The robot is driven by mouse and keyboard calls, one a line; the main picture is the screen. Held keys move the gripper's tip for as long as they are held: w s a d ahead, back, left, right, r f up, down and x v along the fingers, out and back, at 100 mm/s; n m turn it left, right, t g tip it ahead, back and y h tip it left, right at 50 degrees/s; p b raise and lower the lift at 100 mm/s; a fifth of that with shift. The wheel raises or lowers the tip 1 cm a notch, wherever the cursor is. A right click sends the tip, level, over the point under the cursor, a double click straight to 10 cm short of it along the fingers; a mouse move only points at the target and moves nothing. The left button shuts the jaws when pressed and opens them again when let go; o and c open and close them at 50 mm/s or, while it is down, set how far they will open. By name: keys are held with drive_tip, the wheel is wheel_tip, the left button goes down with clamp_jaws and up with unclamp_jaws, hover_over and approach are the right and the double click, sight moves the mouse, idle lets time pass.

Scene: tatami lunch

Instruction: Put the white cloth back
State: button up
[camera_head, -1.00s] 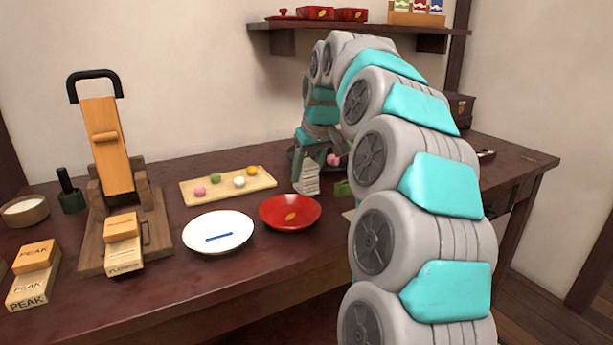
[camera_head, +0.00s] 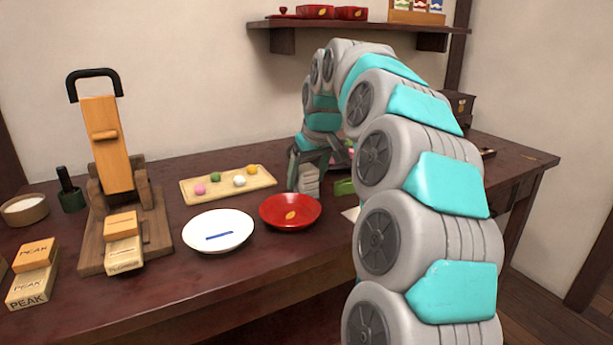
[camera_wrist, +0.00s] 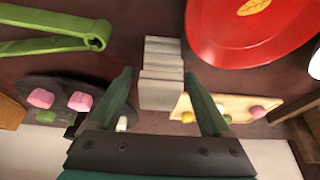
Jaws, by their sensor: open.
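The white cloth (camera_head: 308,184) looks like a small, upright folded stack on the dark table, right of the pale board and behind the red dish. In the wrist view the cloth (camera_wrist: 162,62) shows its layered folds between and just beyond my fingertips. My gripper (camera_wrist: 158,78) is open, with one dark green finger on each side of the cloth and a gap visible on the right. In the head view my gripper (camera_head: 308,170) is down at the cloth and covers its upper part. I cannot tell whether either finger touches it.
A red dish (camera_head: 290,211) and a white plate (camera_head: 218,231) lie in front. A board with colored sweets (camera_head: 205,187) is left. Green tongs (camera_wrist: 55,40) and a dark round plate with pink and green pieces (camera_wrist: 60,112) are close by on the other side.

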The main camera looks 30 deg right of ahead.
drive_tip(key=v, duration=1.2)
drive_tip(key=shift+r, duration=0.2)
